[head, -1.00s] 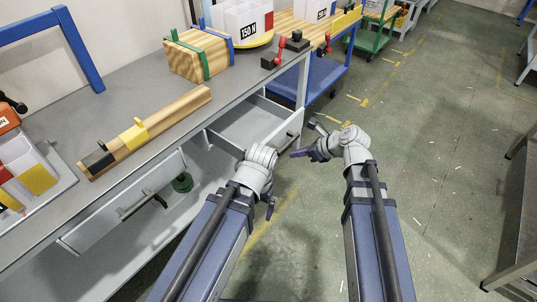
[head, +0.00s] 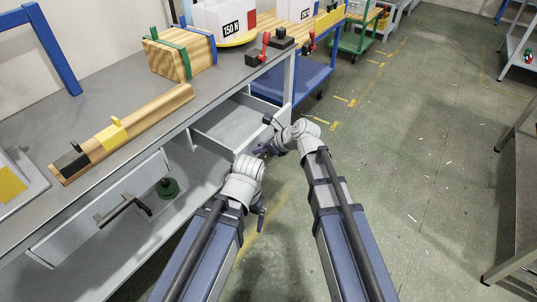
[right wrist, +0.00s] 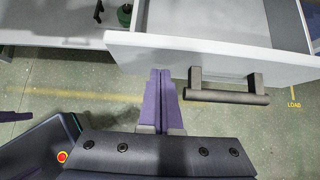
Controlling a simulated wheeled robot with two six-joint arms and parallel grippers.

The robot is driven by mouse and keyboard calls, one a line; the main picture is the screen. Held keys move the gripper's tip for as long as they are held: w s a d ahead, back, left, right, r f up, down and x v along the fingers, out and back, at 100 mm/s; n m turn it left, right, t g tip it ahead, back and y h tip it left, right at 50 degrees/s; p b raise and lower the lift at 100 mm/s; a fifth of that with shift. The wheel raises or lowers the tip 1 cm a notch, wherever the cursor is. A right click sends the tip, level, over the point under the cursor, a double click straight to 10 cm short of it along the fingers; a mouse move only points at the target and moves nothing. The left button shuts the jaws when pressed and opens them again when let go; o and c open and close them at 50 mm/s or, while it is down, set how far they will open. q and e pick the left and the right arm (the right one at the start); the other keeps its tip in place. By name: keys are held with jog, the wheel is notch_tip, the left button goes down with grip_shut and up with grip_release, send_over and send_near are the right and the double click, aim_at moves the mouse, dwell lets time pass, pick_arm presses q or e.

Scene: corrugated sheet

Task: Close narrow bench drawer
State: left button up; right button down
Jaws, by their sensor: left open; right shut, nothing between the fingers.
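The narrow bench drawer (head: 232,124) is pulled out under the right part of the bench, its grey inside showing. In the right wrist view its pale front panel (right wrist: 150,50) and dark bar handle (right wrist: 228,90) are close. My right gripper (head: 262,150) is shut and empty in front of the panel. In the right wrist view its purple fingers (right wrist: 160,75) point at the panel's lower edge, left of the handle; I cannot tell whether they touch. My left gripper (head: 262,215) is open and empty, lower down in front of the bench.
A wider drawer front with a dark handle (head: 122,208) is at the bench's left. A green round object (head: 167,188) is below the bench top. The bench top (head: 110,95) holds a wooden block (head: 180,55) and a long wooden bar (head: 140,125).

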jog(key=shift+w+a, duration=0.35)
jog(key=shift+a, duration=0.05)
